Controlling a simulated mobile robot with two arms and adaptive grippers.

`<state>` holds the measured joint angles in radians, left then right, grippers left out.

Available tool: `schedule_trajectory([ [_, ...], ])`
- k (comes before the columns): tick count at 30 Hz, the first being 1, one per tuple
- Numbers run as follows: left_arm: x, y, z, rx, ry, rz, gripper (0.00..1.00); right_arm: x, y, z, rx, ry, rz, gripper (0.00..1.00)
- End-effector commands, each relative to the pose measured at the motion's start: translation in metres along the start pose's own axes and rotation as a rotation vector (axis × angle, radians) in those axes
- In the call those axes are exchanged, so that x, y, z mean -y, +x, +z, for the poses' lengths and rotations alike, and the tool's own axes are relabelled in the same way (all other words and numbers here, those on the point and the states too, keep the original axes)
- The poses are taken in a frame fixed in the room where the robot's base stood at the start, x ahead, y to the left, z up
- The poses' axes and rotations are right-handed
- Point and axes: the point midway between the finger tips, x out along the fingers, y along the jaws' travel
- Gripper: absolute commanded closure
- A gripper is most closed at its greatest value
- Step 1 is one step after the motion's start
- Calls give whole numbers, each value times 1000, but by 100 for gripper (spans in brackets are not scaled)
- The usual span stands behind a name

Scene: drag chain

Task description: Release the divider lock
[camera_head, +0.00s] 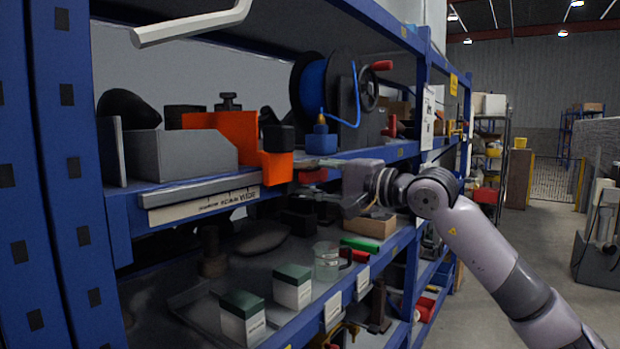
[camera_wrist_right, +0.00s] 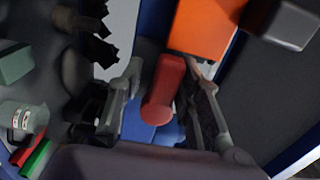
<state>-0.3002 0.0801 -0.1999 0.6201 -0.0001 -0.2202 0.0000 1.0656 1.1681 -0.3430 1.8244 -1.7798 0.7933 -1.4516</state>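A red rounded handle (camera_wrist_right: 165,85), which may be the divider lock, stands between the two fingers of my right gripper (camera_wrist_right: 163,80) in the right wrist view. The fingers are apart, one on each side, with a visible gap to the handle. In the head view my right gripper (camera_head: 328,178) reaches in from the right at the shelf's front edge. A red piece (camera_head: 313,175) shows there beside the orange block (camera_head: 277,166), partly hidden by the gripper. I cannot tell which part is the divider. My left gripper is not in view.
A blue spool (camera_head: 313,86) and a grey bin (camera_head: 180,155) stand on the upper shelf. Below are green-topped boxes (camera_head: 292,288), a glass mug (camera_head: 327,262) and a wooden tray (camera_head: 370,226). A pale bar (camera_head: 190,25) crosses the top left. The aisle at right is open.

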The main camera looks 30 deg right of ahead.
Motion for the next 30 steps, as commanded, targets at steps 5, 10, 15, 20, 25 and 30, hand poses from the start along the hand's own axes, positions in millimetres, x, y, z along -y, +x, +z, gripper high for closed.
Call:
schedule_trajectory([
  [5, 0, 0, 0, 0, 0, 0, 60, 2, -1, 0, 0, 0, -5, 60],
  [10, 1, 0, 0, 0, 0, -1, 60, 3, -1, 0, 0, 0, -7, 60],
  [15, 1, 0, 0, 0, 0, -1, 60, 2, -10, -2, -3, -1, -7, 60],
  [20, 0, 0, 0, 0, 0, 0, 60, 2, -33, -1, -4, -4, -2, 60],
  [25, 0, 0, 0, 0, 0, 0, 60, 0, -52, -4, -7, 0, -2, 60],
  [30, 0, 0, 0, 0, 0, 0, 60, 2, -64, 3, 6, -11, 0, 60],
])
